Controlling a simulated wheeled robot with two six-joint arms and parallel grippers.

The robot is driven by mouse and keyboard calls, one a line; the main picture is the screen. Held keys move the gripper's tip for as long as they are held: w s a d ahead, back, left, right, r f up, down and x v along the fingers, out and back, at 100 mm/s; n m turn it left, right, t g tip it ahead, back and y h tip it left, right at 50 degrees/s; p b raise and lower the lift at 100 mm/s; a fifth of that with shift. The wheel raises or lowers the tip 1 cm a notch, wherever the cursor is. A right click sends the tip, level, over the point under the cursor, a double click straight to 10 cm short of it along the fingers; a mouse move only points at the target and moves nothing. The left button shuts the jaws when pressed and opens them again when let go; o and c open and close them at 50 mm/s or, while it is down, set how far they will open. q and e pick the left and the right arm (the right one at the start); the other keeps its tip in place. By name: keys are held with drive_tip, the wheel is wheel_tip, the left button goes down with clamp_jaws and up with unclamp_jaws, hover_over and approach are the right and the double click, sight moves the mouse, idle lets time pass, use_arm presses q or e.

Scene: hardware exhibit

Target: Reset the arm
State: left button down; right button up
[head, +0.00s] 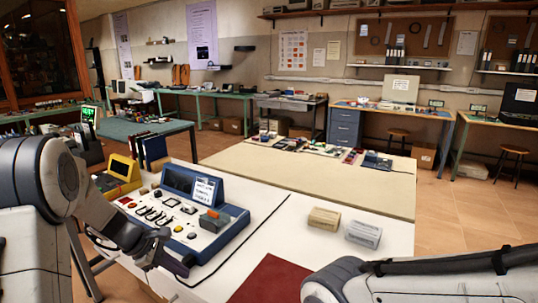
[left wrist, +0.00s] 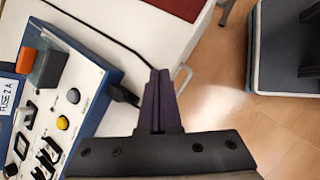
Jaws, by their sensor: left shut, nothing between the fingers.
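I cannot tell whether the fingers touch the plug. The console carries switches, coloured knobs, an orange-topped grey block (head: 213,220) and a paper label. My right arm shows at the bottom right of the head view, but its gripper is out of frame.
A white table (head: 300,260) holds the console, a yellow meter (head: 123,168), a tan block (head: 324,218), a grey-white block (head: 363,234) and a dark red mat (head: 268,281). A beige table lies behind.

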use_arm(q)
drive_tip(key=s+d+r+m+g+p, duration=0.1)
drive_tip(key=s+d+r+m, duration=0.25)
drive_tip(key=d, duration=0.25)
drive_tip(key=s+d+r+m+g+p, duration=0.1)
drive_tip(key=s+d+r+m, duration=0.1)
drive_tip(key=s+d+m, duration=0.3)
drive_tip(key=s+d+r+m+y+p, duration=0.2)
drive_tip(key=s+d+r+m, duration=0.1)
drive_tip(key=s+m, duration=0.5)
drive_tip(key=s+d+r+m+g+y+p, duration=0.1)
drive_tip(key=s+d+r+m+y+p, duration=0.1)
drive_tip(key=s+m, duration=0.7)
drive_tip(key=s+d+r+y, duration=0.1)
drive_tip(key=s+d+r, duration=0.1)
drive_tip(key=s, duration=0.1)
drive_tip(key=shift+s+d+r+p, duration=0.2)
drive_tip(key=shift+s+d+p, duration=0.15)
